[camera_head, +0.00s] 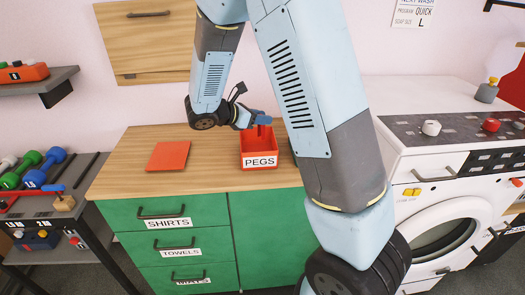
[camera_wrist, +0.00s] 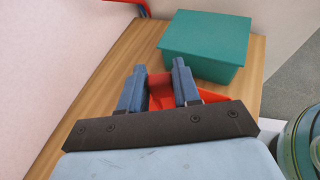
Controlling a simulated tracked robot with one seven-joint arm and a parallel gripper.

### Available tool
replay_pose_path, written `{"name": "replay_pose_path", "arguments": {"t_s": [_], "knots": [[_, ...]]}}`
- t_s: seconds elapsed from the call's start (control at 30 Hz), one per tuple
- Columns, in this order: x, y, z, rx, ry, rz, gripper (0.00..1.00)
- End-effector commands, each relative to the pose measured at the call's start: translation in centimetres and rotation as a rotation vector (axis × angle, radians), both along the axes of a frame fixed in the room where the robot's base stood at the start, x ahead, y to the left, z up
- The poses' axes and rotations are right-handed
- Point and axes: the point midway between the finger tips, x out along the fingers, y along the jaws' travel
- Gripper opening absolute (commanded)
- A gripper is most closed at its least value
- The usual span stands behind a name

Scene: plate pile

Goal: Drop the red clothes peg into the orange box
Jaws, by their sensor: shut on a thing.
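The orange box (camera_head: 246,151), labelled PEGS, stands on the wooden counter top in the head view. My gripper (camera_head: 263,120) is at the open top of the box, over its back part. In the wrist view my gripper (camera_wrist: 159,71) has its two blue fingers on either side of a red piece (camera_wrist: 160,86), which I take to be the red clothes peg. It is shut on it. Orange-red of the box (camera_wrist: 214,97) shows behind the right finger. The peg cannot be made out in the head view, and much of the box's inside is hidden.
A flat orange-red square (camera_head: 169,155) lies on the counter (camera_head: 124,168), left of the box. A teal box (camera_wrist: 206,45) stands close by in the wrist view. My arm covers the counter's right end in the head view. A washing machine (camera_head: 443,200) stands to the right.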

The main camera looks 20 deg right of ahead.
Motion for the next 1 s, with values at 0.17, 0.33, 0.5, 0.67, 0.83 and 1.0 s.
{"name": "replay_pose_path", "arguments": {"t_s": [0.17,0.33,0.5,0.67,0.83,1.0], "knots": [[0.0,0.0,-1.5,-0.001,0.002,0.000,0.04],[0.0,-0.1,-2.2,0.001,0.000,-0.001,0.04],[0.0,-0.1,-2.3,0.001,0.000,-0.001,0.04],[0.0,-0.1,-2.3,0.000,-0.001,-0.001,0.35],[0.0,-0.1,-2.3,0.000,-0.001,-0.001,0.51],[0.0,-0.1,-2.3,0.000,-0.001,-0.001,0.62]]}}
